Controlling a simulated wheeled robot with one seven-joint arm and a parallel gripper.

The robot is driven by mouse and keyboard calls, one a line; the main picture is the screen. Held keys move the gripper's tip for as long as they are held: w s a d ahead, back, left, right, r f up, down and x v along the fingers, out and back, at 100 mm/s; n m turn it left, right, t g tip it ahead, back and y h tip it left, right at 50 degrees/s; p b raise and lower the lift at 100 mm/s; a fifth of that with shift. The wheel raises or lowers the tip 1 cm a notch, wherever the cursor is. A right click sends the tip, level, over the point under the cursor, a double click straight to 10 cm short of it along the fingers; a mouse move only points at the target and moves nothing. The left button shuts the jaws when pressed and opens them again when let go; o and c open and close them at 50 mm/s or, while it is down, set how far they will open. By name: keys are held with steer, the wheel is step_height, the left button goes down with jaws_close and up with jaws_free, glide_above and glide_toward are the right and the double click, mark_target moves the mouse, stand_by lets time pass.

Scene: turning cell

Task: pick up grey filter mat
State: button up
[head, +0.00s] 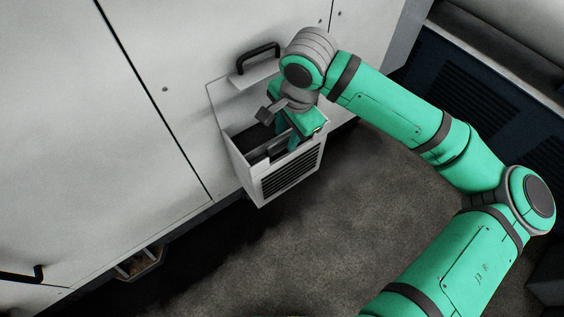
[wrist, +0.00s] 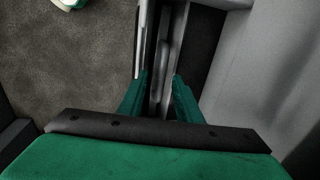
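A thin grey strip, which looks like the upper edge of the grey filter mat (wrist: 163,70), stands on edge inside the open vented box in the wrist view. The white box (head: 237,165) with a slatted front hangs tilted out from the cabinet. My gripper (wrist: 161,78) points down into the box, with one green finger on each side of the strip. Narrow dark gaps show beside the strip, so the fingers look open and apart from it. In the head view my gripper (head: 285,140) and wrist hide much of the box's inside.
The white cabinet wall (head: 120,90) carries a black handle (head: 258,57) above the box. The box walls stand close around my fingers. Dark floor (head: 350,220) is free in front. A dark slatted unit (head: 465,95) stands to the right.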

jaws_close()
steer(key=shift+r, duration=0.15)
